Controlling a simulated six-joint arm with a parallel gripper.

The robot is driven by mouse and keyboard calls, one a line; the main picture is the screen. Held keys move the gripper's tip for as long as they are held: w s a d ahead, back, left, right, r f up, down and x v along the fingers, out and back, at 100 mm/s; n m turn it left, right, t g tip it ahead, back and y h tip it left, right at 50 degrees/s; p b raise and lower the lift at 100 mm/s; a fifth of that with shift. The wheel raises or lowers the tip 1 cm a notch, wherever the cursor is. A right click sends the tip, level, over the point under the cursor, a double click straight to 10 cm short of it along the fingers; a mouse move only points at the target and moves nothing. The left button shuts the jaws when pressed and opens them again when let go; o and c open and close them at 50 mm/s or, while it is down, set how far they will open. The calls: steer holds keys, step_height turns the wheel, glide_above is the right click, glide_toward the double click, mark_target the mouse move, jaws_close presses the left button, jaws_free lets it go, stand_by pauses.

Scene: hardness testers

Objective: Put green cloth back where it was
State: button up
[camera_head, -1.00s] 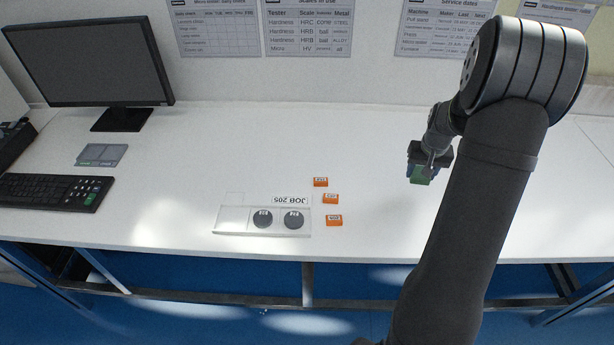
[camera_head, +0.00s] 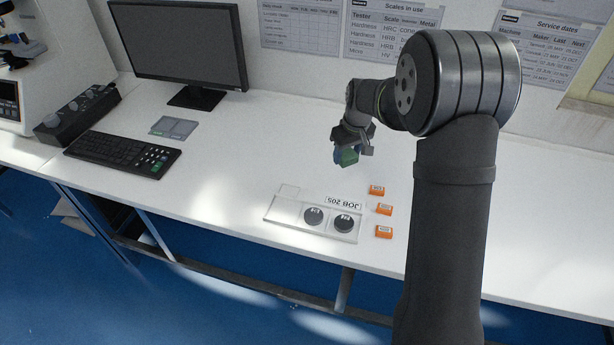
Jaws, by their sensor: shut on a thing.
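The green cloth (camera_head: 348,157) is in my gripper (camera_head: 354,148), which is shut on it. The cloth looks small and folded, with a bluish part beside the green. My gripper holds it above the white bench (camera_head: 260,140), behind the tray with the dark discs. My gripper's fingers partly hide the cloth. I cannot tell exactly how high above the bench it hangs.
A clear tray (camera_head: 277,208) holds two dark round discs beside a JOB 205 label (camera_head: 343,203). Several orange blocks (camera_head: 384,209) stand right of it. A monitor (camera_head: 180,45), keyboard (camera_head: 122,153), grey flat pad (camera_head: 174,127) and dark control box (camera_head: 78,114) are left. The bench's middle is clear.

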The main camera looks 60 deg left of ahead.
glide_above(307, 177)
steer(key=f, duration=0.7)
steer(key=shift+d, duration=0.35)
steer(key=shift+a+f, duration=0.1)
steer(key=shift+f, duration=1.9)
steer(key=shift+f, duration=0.15)
steer(key=o, duration=1)
